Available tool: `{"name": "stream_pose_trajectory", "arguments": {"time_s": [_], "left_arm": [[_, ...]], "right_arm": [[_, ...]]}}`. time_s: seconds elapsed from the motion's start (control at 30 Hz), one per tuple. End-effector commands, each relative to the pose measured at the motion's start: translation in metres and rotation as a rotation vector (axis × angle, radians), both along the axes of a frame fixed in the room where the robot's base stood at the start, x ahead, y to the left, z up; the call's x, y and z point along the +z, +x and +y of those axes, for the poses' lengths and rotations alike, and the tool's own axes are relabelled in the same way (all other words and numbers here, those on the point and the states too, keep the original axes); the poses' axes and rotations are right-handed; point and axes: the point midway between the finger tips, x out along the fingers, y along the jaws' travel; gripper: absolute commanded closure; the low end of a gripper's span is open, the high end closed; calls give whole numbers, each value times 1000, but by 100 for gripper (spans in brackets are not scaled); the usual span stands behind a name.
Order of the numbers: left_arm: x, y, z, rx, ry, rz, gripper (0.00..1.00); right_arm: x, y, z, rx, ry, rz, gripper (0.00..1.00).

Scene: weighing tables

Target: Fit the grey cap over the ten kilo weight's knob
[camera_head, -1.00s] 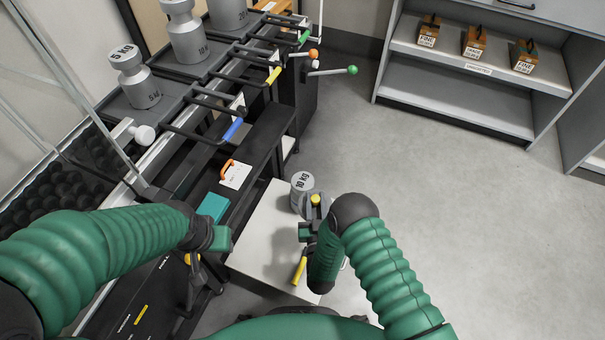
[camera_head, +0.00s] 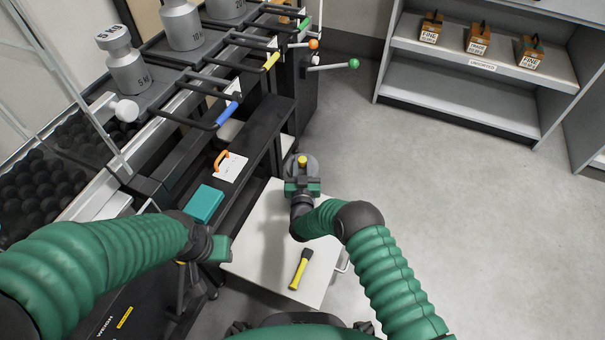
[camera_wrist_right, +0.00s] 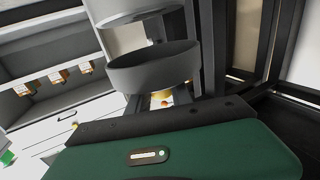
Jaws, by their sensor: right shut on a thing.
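The grey cap (camera_wrist_right: 152,67) shows in the right wrist view as a round cup with its open rim away from my jaws. My right gripper (camera_head: 302,178) is shut on the cap's yellow knob (camera_head: 302,160).
A white-topped stand (camera_head: 265,240) bears a yellow-handled hammer (camera_head: 301,269). Black weighing tables with grey weights (camera_head: 126,68) and coloured levers (camera_head: 228,115) stand at the left. A teal box (camera_head: 204,204) lies near my left gripper. Floor at right is clear.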

Motion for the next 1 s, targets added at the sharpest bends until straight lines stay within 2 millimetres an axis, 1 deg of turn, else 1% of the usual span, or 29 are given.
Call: {"name": "stream_pose_trajectory", "arguments": {"time_s": [0.03,0.1,0.13,0.37,0.77,0.87,0.9,1.0], "left_arm": [[-17,0,0,0,0,0,60],[-28,0,0,0,0,0,60],[-30,0,0,0,0,1,60],[-25,0,0,0,0,0,60],[-36,0,0,0,0,0,60],[-36,0,0,0,0,0,60],[-35,0,0,0,0,0,60],[-35,0,0,0,0,0,60]], "right_arm": [[-23,-2,0,0,-1,6,100],[-36,-2,-1,-1,-1,5,100],[-39,-2,-1,-1,-1,4,100],[-34,-2,0,-1,-1,3,100],[-48,-3,0,0,-1,4,100],[-47,-3,0,0,-1,4,100],[-47,-3,0,0,-1,5,70],[-47,-3,0,0,-1,4,57]]}}
